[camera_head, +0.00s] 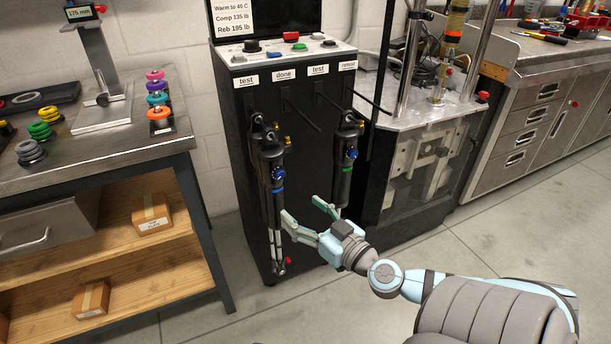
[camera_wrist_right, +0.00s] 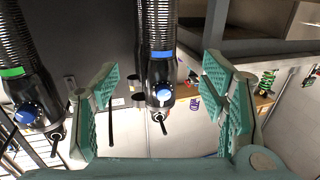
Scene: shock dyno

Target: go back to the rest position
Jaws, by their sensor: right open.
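My right gripper (camera_head: 303,207) is open and empty, in front of the black cabinet (camera_head: 240,155). Its spread fingers also show in the wrist view (camera_wrist_right: 160,105). A black shock with a blue band (camera_head: 270,160) hangs on the cabinet front, just left of the gripper; in the wrist view this shock (camera_wrist_right: 160,70) appears between the fingers, apart from them. A second shock with a green band (camera_head: 347,160) hangs to the right, above the gripper; it shows at the left in the wrist view (camera_wrist_right: 18,85). My left gripper is not in view.
A steel bench (camera_head: 110,150) with coloured ring stacks (camera_head: 157,98) and shelved boxes (camera_head: 151,214) stands left. The dyno machine (camera_head: 425,150) stands right of the cabinet, and a drawer bench (camera_head: 540,95) is farther right. The floor (camera_head: 260,315) in front is clear.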

